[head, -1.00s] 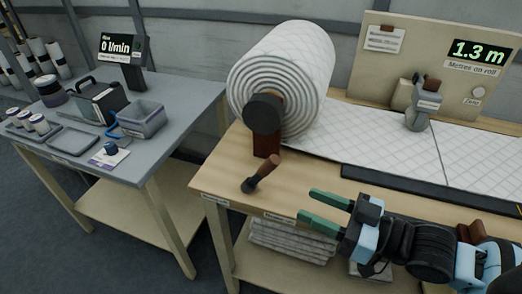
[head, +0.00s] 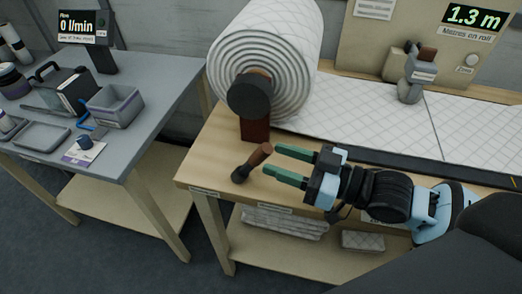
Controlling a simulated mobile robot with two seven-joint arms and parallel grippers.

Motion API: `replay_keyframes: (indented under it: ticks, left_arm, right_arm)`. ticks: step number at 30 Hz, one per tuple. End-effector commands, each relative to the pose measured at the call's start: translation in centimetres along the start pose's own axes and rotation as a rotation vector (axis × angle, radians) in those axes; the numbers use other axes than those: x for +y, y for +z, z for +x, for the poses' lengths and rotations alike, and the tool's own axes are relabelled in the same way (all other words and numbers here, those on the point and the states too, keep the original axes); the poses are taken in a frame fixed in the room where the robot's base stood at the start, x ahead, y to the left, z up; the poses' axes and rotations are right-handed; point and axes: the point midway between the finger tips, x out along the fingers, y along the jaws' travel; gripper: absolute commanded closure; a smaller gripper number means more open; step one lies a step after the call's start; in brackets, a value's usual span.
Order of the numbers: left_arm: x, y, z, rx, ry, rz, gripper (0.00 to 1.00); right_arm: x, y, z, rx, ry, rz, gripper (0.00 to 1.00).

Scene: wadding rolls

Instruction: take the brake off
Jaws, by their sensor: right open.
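A brake lever (head: 252,162) with a brown grip and a dark base stands tilted to the upper right on the wooden bench (head: 212,158), near its front left edge. A large white quilted wadding roll (head: 262,65) sits on its stand behind it, with a dark round hub (head: 250,95) on its end. My right gripper (head: 283,163) is open and empty, just right of the lever, its green fingers pointing left at the grip. The fingertips appear close to the grip; I cannot tell if they touch it. My left gripper is not in view.
Quilted wadding (head: 400,116) runs right from the roll past a dark rail. A grey device (head: 412,75) stands on it before a board reading 1.3 m. Folded wadding lies on the shelf below. A grey side table (head: 150,105) with a flow display, bin and trays stands left.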

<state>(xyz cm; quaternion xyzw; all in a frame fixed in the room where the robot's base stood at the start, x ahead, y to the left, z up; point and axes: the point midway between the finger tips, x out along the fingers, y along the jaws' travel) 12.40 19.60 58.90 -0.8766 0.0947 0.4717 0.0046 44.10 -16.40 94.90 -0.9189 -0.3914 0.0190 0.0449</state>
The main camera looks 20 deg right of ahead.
Motion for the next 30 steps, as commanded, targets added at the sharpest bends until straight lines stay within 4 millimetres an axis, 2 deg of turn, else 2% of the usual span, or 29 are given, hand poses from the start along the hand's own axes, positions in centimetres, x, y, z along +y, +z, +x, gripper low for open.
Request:
replay_keyframes:
  ticks: [3,9,15,22,30]
  left_arm:
    - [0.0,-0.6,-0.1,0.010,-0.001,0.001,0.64]
    - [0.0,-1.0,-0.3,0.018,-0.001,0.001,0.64]
    - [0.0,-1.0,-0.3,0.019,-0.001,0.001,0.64]
    - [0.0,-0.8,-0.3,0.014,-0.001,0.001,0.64]
    - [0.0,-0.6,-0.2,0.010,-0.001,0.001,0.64]
  right_arm:
    - [0.0,-0.2,1.7,0.005,0.000,0.001,0.55]
    - [0.0,-0.2,3.8,0.004,0.000,0.000,0.55]
    - [0.0,-0.1,4.6,0.000,-0.001,-0.001,0.55]
    - [0.0,0.0,4.7,0.000,-0.001,-0.001,0.55]
    - [0.0,0.0,4.6,0.000,-0.001,0.000,0.89]
